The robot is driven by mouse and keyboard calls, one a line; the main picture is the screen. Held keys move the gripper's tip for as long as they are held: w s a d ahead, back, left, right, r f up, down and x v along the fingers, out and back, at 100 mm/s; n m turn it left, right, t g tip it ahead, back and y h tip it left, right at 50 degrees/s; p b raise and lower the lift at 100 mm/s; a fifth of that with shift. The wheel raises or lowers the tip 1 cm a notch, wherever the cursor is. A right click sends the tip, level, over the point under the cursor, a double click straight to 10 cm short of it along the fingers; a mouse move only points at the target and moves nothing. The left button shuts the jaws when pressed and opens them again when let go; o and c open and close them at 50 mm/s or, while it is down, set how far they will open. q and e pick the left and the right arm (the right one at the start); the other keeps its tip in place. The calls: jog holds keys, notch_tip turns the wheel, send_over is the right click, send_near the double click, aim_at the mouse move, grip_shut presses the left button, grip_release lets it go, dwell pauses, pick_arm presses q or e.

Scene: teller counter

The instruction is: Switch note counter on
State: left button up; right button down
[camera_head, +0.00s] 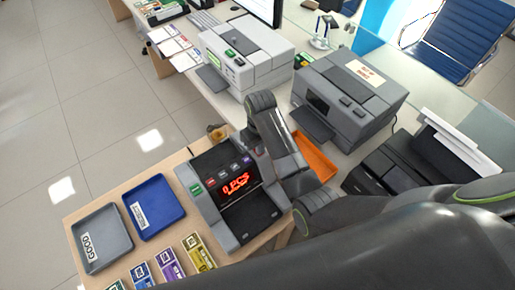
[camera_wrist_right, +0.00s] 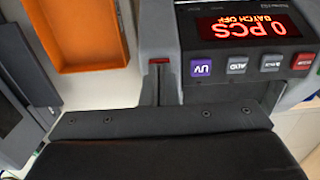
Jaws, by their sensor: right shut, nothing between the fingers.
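The note counter (camera_head: 183,172) is a grey machine on the wooden-topped counter. Its display (camera_head: 236,184) is lit and reads 0 PCS in red. The wrist view shows the display (camera_wrist_right: 245,27) upside down, with BATCH OFF and a row of buttons, one a purple UV button (camera_wrist_right: 201,68). My right gripper (camera_head: 259,148) is at the counter's rear right corner; its fingertips are mostly hidden in the head view. In the wrist view the right gripper (camera_wrist_right: 159,85) is shut and empty beside the counter's grey side; I cannot tell whether it touches. My left gripper is not in view.
An orange tray (camera_head: 312,158) lies right of the note counter. Two larger grey machines (camera_head: 265,68) (camera_head: 375,82) stand behind. My right arm covers the lower right.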

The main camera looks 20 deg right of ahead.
notch_tip(320, 180, up, 2)
jog(key=shift+r+p, duration=0.2)
jog(key=shift+p, duration=0.55)
notch_tip(320, 180, up, 5)
jog(key=shift+f, duration=0.2)
jog(key=shift+f, duration=0.1)
